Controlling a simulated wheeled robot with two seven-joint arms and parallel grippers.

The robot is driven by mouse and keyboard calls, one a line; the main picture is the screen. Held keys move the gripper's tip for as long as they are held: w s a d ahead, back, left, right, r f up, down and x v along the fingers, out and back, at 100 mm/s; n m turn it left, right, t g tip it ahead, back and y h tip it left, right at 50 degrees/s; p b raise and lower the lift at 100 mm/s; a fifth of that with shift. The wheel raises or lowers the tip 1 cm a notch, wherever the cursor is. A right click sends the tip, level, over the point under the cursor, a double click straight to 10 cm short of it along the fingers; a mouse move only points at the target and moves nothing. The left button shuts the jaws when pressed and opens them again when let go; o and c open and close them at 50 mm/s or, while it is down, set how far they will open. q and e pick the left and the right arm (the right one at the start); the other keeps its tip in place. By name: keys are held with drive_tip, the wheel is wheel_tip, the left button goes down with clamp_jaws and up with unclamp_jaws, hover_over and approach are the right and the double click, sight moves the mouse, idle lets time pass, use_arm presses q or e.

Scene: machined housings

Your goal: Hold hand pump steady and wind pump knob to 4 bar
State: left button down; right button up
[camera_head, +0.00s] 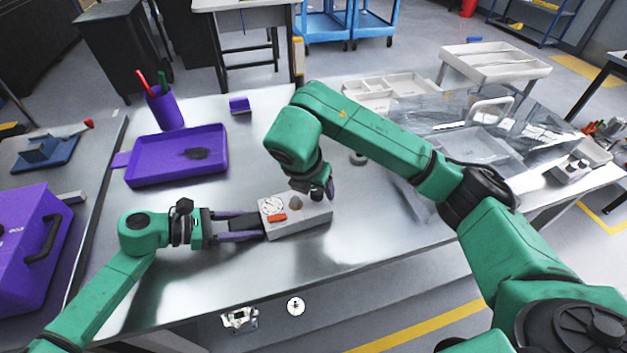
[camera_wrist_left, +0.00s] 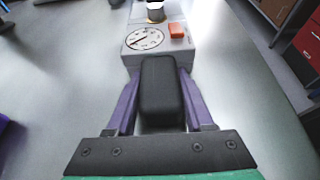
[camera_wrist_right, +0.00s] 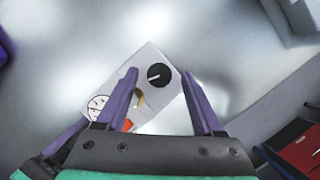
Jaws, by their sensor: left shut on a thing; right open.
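The hand pump (camera_head: 306,219) is a light grey box lying on the steel table, with a round white gauge (camera_wrist_left: 143,39), an orange block (camera_wrist_left: 176,30) and a black grip. The gauge reading is too small to tell. My left gripper (camera_head: 262,226) is shut on the black grip (camera_wrist_left: 161,92) at the pump's left end. The black pump knob (camera_wrist_right: 159,76) with a white line shows in the right wrist view between the fingertips of my open right gripper (camera_wrist_right: 159,74). My right gripper is over the pump's right end, and I cannot tell whether its fingers touch the knob.
A purple tray (camera_head: 140,179) and a purple pen cup (camera_head: 165,108) stand left of the pump. Clear and white bins (camera_head: 495,62) fill the back right. The table front is clear.

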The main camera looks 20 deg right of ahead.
sight(317, 190)
drive_tip(key=v, duration=1.1)
drive_tip(key=shift+s+r, duration=0.15)
drive_tip(key=shift+r, duration=0.05)
drive_tip(key=w+d+n+g+y, duration=0.3)
drive_tip(key=w+n, duration=0.1)
drive_tip(key=n, duration=1.7)
drive_tip(key=f, duration=1.1)
drive_tip(key=shift+d+f, duration=0.2)
clamp_jaws()
